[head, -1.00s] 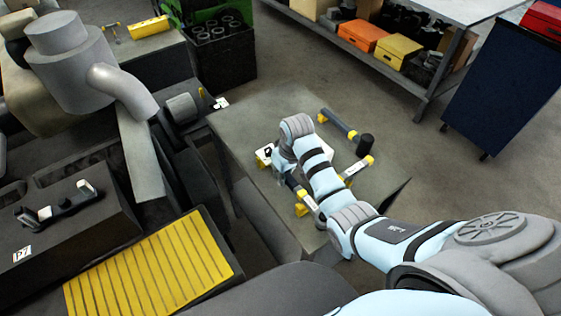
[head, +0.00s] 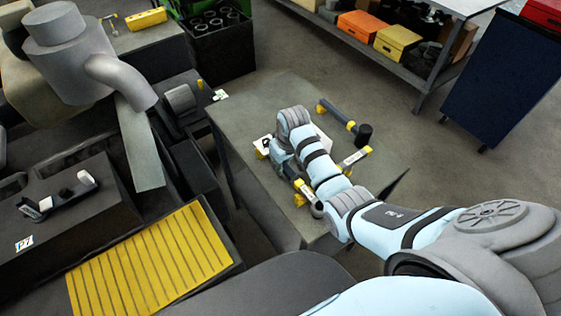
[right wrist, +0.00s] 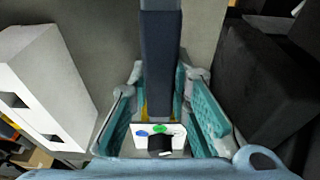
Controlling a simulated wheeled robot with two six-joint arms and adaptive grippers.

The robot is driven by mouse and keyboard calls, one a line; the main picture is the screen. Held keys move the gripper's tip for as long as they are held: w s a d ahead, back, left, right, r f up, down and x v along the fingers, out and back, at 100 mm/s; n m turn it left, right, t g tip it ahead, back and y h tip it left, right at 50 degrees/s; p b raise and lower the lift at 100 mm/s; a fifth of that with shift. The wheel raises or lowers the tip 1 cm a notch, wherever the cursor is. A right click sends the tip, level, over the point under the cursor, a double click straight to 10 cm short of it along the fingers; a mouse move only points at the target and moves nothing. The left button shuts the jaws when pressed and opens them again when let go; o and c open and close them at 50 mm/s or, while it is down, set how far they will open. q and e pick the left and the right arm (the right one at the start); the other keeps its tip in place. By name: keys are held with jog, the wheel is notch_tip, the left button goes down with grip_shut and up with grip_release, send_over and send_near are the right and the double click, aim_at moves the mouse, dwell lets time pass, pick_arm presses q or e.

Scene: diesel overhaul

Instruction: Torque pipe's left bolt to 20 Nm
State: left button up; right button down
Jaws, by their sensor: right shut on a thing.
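My right gripper (head: 284,160) is low over the near part of the grey table. In the right wrist view its teal fingers (right wrist: 160,110) are shut on the dark handle of a wrench-like tool (right wrist: 160,55). In the head view this tool (head: 305,190) shows a white label, yellow parts and a rounded grey end near the table's front edge. The gripper hides the rest of it. A short dark pipe-like piece (head: 60,202) with two light ends lies on the dark engine block at left; I cannot tell whether it is the task's pipe, nor make out its bolts. My left gripper is out of view.
Two similar tools, a labelled one (head: 354,158) and a longer one (head: 337,114) with a black end, lie on the grey table (head: 245,112). A white box (right wrist: 45,85) stands left of the fingers. A yellow ribbed plate (head: 150,262) lies in front of the engine.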

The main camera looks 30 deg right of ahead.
jog(key=shift+w+f, duration=0.15)
jog(key=shift+w, duration=0.1)
jog(key=shift+s+f+b, duration=0.2)
jog(key=shift+f+b, duration=0.25)
jog(key=shift+f, duration=0.05)
jog(key=shift+w+f, duration=0.1)
jog(key=shift+f, duration=0.4)
jog(key=c, duration=1.4)
grip_release()
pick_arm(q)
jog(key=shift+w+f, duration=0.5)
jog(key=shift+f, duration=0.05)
pick_arm(e)
jog(key=shift+r, duration=0.1)
